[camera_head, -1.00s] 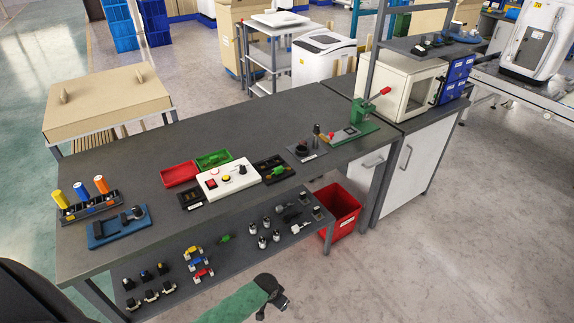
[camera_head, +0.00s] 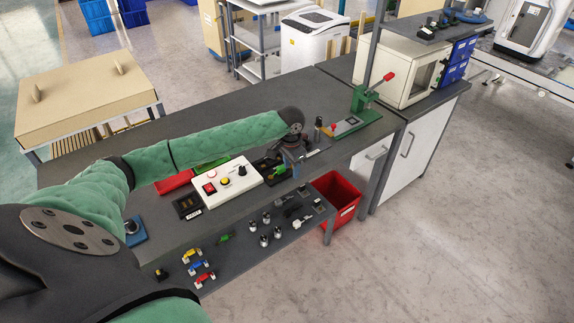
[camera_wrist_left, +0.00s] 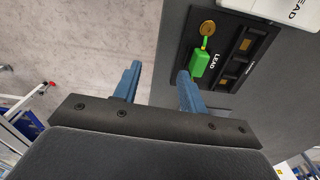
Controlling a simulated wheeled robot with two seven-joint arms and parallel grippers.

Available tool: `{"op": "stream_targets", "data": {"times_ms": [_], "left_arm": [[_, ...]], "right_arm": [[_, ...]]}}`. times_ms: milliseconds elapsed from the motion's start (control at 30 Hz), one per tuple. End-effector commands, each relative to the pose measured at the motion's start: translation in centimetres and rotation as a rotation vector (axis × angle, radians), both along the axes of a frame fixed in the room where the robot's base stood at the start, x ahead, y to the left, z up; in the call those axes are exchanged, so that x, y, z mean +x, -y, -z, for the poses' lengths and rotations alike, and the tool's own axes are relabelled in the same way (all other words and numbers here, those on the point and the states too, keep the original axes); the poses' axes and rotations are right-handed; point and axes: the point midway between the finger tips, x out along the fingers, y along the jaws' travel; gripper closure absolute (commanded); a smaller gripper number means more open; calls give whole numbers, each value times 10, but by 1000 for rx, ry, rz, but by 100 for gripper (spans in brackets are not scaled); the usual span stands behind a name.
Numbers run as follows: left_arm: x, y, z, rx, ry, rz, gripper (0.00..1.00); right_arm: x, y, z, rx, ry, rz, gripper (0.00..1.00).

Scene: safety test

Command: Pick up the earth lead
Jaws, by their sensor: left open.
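A green lead (camera_head: 279,171) lies in a black tray (camera_head: 268,179) on the bench, right of the white control box. In the left wrist view the green lead (camera_wrist_left: 200,62) sits in the tray marked "LEAD", with a brass round piece at its far end. My left gripper (camera_head: 295,165) is over the front edge of the bench beside the tray, partly covering it. In the left wrist view its two blue fingers (camera_wrist_left: 159,72) are apart with nothing between them. The right finger is close to the lead's near end; whether they touch I cannot tell. My right gripper is not in view.
The white control box (camera_head: 226,182) with buttons is left of the tray. A green press (camera_head: 352,122) stands to the right. The lower shelf holds connectors and another green piece (camera_head: 225,238). A red bin (camera_head: 337,200) is on the floor.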

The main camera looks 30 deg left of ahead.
Motion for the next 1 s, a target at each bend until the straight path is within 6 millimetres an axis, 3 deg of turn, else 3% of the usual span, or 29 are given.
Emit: {"op": "stream_targets", "data": {"times_ms": [100,333,467,733,900,1000], "left_arm": [[12,-31,-21,14,-13,-38,58],[19,-53,-37,18,-28,-70,58],[19,-54,-29,19,-29,-71,58],[19,-54,-10,18,-28,-72,58],[19,-55,1,18,-28,-71,58],[18,-56,11,18,-28,-70,58]], "right_arm": [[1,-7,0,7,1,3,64],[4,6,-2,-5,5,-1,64],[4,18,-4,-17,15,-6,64],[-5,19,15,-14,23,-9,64],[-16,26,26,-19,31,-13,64],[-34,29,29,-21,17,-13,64]]}}
